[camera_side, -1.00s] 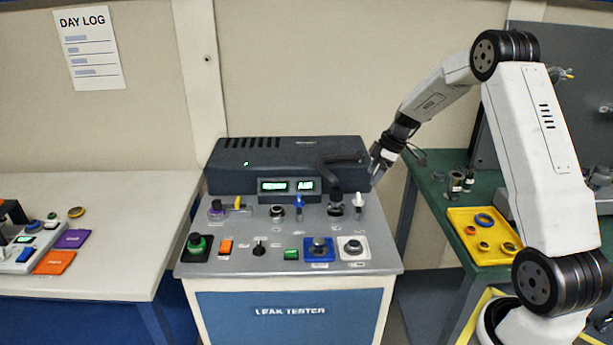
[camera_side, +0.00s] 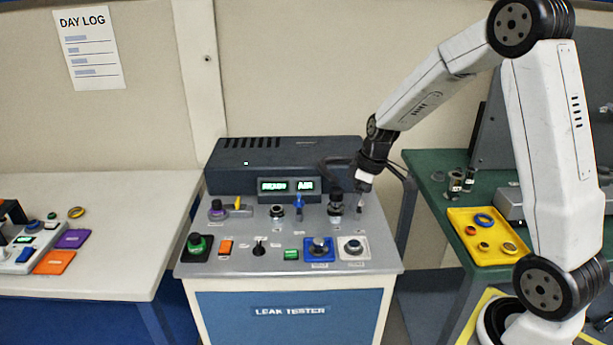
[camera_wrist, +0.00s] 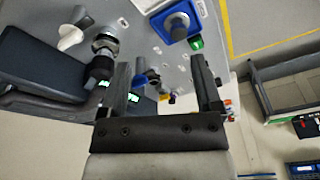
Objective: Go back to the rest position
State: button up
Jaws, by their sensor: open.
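My gripper (camera_side: 360,206) is at the right side of the leak tester's panel (camera_side: 245,215), pointing down. In the side view it covers the place of the white-tipped switch. In the wrist view its two fingers (camera_wrist: 161,62) are apart with nothing held between them. The white switch (camera_wrist: 70,38) and a black knob (camera_wrist: 98,68) show left of the fingers there. Whether a finger touches any control cannot be told.
The black-capped control (camera_side: 335,203) stands close left of my gripper. A dark housing (camera_side: 225,180) with lit displays (camera_side: 273,186) rises behind the panel. A yellow tray (camera_side: 467,252) lies on the green bench at right. A white table (camera_side: 110,275) stands at left.

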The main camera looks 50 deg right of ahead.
jog(key=s+a+m+h, duration=0.1)
jog(key=s+a+m, duration=0.3)
jog(key=s+a, duration=0.8)
jog(key=shift+s+a+f+t, duration=0.15)
jog(key=shift+a+t, duration=0.15)
jog(key=shift+a, duration=0.15)
